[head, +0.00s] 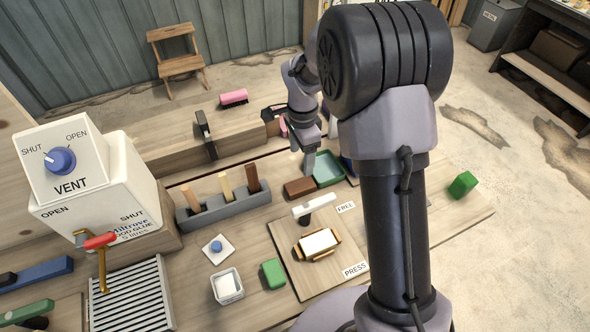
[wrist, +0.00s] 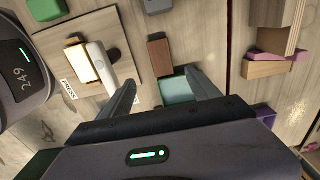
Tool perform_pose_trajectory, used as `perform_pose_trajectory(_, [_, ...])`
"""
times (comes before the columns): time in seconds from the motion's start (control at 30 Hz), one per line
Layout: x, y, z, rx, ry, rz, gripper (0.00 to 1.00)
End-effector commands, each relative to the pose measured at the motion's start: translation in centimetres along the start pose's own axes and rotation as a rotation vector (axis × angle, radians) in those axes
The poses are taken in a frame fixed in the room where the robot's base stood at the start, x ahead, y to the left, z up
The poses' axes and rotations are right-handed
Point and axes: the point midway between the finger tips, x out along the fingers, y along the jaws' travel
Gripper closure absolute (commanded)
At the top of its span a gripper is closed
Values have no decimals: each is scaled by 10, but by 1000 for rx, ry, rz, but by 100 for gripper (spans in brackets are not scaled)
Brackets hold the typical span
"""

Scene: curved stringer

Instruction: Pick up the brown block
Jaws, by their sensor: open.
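The brown block (head: 300,187) lies on the workbench, right beside the left edge of a teal tray (head: 328,167). In the wrist view the brown block (wrist: 160,57) is in front of my fingertips, and the teal tray (wrist: 177,90) shows between the fingers. My gripper (head: 309,160) is open and empty, above the bench near the block and tray. In the wrist view its two fingers (wrist: 161,76) are spread apart. My arm hides part of the bench on the right in the head view.
A grey rack (head: 225,209) with several upright wooden pieces stands left of the block. A board (head: 285,255) with a white-topped clamp and a white lever (head: 312,206) is in front of it. Green blocks (head: 273,273) and a glue jug (head: 105,215) are also around.

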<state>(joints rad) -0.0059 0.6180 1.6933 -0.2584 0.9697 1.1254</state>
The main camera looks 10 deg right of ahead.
Motion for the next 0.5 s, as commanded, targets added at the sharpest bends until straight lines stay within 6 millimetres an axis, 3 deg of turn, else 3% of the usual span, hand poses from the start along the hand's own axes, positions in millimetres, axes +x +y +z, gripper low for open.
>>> perform_pose_trajectory(0.03, [22,1,0,0,-1,5,29])
perform_pose_trajectory(0.2, [68,1,0,-1,-1,3,29])
perform_pose_trajectory(0.5, [102,-1,0,-1,-1,1,29])
